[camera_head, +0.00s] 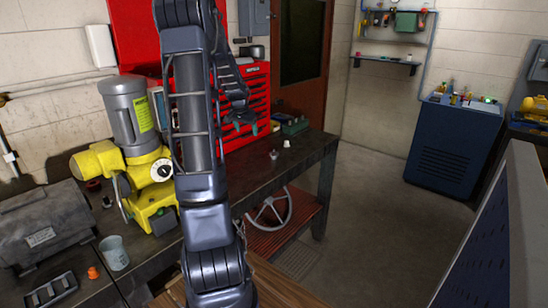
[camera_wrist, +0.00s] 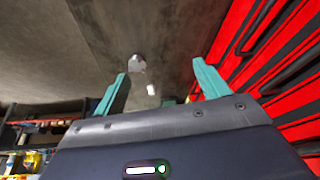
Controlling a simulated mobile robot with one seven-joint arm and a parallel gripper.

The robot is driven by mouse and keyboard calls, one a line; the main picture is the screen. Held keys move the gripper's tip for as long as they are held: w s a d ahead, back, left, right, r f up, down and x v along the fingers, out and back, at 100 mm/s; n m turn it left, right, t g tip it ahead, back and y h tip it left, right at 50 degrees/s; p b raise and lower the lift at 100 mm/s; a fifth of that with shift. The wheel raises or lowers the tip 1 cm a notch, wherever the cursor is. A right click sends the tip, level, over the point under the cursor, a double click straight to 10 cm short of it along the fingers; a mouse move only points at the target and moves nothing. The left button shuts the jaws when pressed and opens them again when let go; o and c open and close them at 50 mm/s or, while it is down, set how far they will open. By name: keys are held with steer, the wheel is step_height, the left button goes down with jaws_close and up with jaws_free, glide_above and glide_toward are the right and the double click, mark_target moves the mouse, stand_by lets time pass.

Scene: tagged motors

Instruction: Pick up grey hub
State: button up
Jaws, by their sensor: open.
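The grey hub (camera_head: 274,155) is a small grey piece standing on the dark workbench (camera_head: 262,172), near its right end. In the wrist view the hub (camera_wrist: 137,63) shows beyond the fingertips, nearer the left finger. My gripper (camera_head: 241,127) is above the bench, to the left of the hub and apart from it. Its two teal fingers (camera_wrist: 160,71) are spread wide with nothing between them. A small white piece (camera_head: 286,143) stands just behind the hub, and it also shows in the wrist view (camera_wrist: 151,89).
A red tool chest (camera_head: 255,92) stands close behind my gripper. A green box (camera_head: 293,126) sits at the bench's back right. A yellow and grey machine (camera_head: 130,113), a cup (camera_head: 114,252) and a grey case (camera_head: 40,232) occupy the left. The bench around the hub is mostly clear.

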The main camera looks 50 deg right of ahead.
steer(key=m+g, duration=0.1)
steer(key=m, duration=0.1)
glide_toward(274, 154)
steer(key=f, duration=0.1)
steer(key=d+f, duration=0.1)
steer(key=shift+w+d+f+h, duration=0.1)
steer(key=shift+d+f+h, duration=0.1)
steer(key=shift+f+h, duration=0.15)
steer(key=shift+w+a+x, duration=0.1)
steer(key=shift+a+x, duration=0.05)
steer(key=shift+x, duration=1.25)
steer(key=shift+w+a+x, duration=0.1)
steer(key=shift+a+x, duration=0.05)
steer(key=shift+x, duration=1.3)
steer(key=c, duration=1.3)
steer(key=shift+o, duration=0.2)
